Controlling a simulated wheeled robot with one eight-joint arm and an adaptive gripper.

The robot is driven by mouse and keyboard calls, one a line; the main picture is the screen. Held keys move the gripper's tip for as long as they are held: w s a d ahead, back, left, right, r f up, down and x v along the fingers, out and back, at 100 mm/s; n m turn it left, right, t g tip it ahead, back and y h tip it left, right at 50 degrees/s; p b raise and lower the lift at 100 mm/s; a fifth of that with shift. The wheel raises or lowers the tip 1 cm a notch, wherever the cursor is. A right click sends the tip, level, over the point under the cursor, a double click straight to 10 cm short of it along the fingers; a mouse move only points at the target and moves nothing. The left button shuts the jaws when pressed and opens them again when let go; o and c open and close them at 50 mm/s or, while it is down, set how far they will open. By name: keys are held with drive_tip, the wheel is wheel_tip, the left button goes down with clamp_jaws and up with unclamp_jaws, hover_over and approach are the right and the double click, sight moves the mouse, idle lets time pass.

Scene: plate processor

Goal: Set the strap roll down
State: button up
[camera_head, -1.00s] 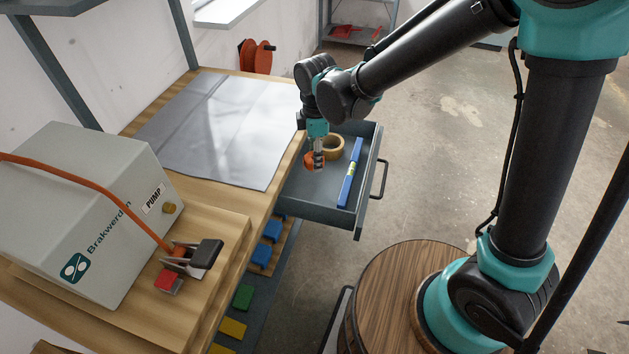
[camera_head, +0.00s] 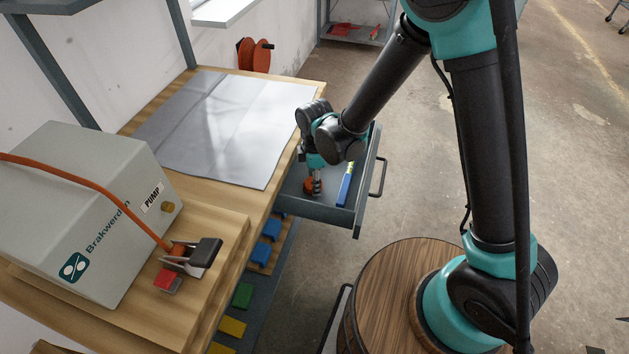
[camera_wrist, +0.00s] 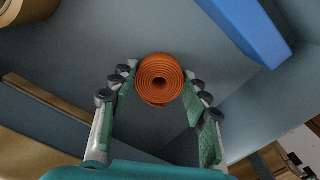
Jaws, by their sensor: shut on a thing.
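The strap roll (camera_head: 311,187) is a small orange coil. In the wrist view the roll (camera_wrist: 160,80) shows its spiral end between the green finger pads. My gripper (camera_head: 317,184) points down into the open grey drawer (camera_head: 322,211) and is shut on the roll. In the wrist view my gripper (camera_wrist: 160,98) has one finger on each side of the coil. The roll is low inside the drawer, but I cannot tell whether it touches the drawer floor.
A blue spirit level (camera_head: 346,186) lies in the drawer to the right of the roll. A tan ring (camera_wrist: 35,10) shows at the wrist view's upper left. The bench with a grey mat (camera_head: 215,130) and pump box (camera_head: 90,215) is left of the drawer.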

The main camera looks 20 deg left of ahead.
drive_tip(key=shift+f, duration=0.1)
drive_tip(key=o, duration=1.2)
wheel_tip(320, 180, up, 12)
drive_tip(key=w+d+r+m+t, duration=0.1)
drive_tip(key=w+d+m, duration=0.25)
drive_tip(key=d, duration=0.35)
drive_tip(key=w+d+r+m+y, duration=0.15)
drive_tip(key=d+m, duration=0.25)
drive_tip(key=d, duration=0.4)
drive_tip(key=w+d+m+t+h, duration=0.1)
drive_tip(key=w+d+m, duration=0.2)
drive_tip(key=d, duration=0.4)
drive_tip(key=s+d+m, duration=0.2)
drive_tip(key=d+m, duration=0.2)
drive_tip(key=d, duration=0.3)
drive_tip(key=s+d+f+m+t, duration=0.1)
drive_tip(key=s+d+m, duration=0.1)
drive_tip(key=d+m, duration=0.3)
drive_tip(key=s+d+f+m+t, duration=0.1)
drive_tip(key=s+d+m, duration=0.1)
drive_tip(key=d+m, duration=0.3)
drive_tip(key=shift+d, duration=2.3)
